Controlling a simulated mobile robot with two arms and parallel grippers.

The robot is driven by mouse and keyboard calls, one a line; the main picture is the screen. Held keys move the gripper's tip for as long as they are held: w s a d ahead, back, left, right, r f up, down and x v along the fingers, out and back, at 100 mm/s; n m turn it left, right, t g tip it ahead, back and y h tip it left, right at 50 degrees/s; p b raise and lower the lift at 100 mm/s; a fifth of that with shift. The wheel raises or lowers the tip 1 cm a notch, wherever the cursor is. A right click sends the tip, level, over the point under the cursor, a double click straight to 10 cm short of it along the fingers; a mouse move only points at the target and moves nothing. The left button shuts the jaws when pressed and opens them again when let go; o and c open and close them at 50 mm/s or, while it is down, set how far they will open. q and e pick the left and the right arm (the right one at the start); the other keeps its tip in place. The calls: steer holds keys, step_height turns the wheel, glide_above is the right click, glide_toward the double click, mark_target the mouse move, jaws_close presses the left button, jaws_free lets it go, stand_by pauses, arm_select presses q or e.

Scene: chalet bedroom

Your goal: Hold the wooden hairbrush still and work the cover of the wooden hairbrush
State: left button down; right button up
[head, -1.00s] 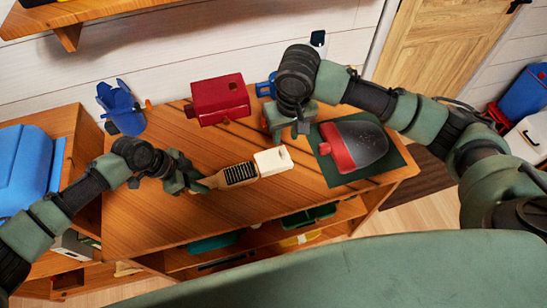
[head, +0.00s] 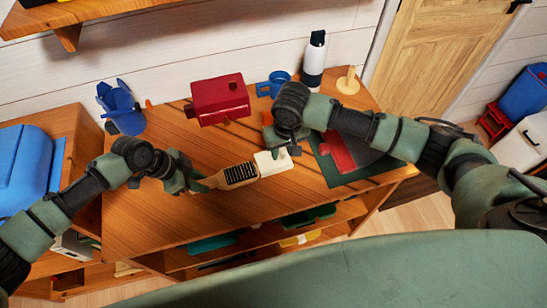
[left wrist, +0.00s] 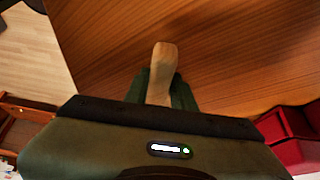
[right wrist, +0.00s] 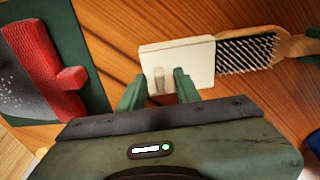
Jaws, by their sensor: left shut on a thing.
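The wooden hairbrush (head: 240,173) is held above the wooden table with its black bristles showing. My left gripper (head: 198,183) is shut on its handle (left wrist: 164,58). The white, block-like cover (head: 274,163) sits at the bristle end of the brush. In the right wrist view the cover (right wrist: 176,62) meets the bristles (right wrist: 246,52); how far it reaches over them is hidden. My right gripper (head: 282,148) is at the cover. Its fingers (right wrist: 158,84) are apart, over the cover's near edge, with a small pale knob or mark between them. I cannot tell whether they touch it.
A red and grey object (head: 345,150) lies on a dark green mat (head: 385,165) at the right. A red box (head: 220,100), blue ring-like item (head: 273,84), white and black bottle (head: 314,60) and blue holder (head: 120,105) stand at the back. The table's front left is clear.

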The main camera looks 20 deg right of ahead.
mark_target(251, 166)
jaws_close()
steer(key=shift+a, duration=0.1)
steer(key=shift+s+a, duration=0.15)
steer(key=shift+a, duration=2.25)
steer(key=shift+s+a, duration=0.1)
steer(key=shift+a, duration=2.25)
steer(key=shift+o, duration=0.2)
jaws_free()
steer(key=shift+d, duration=0.1)
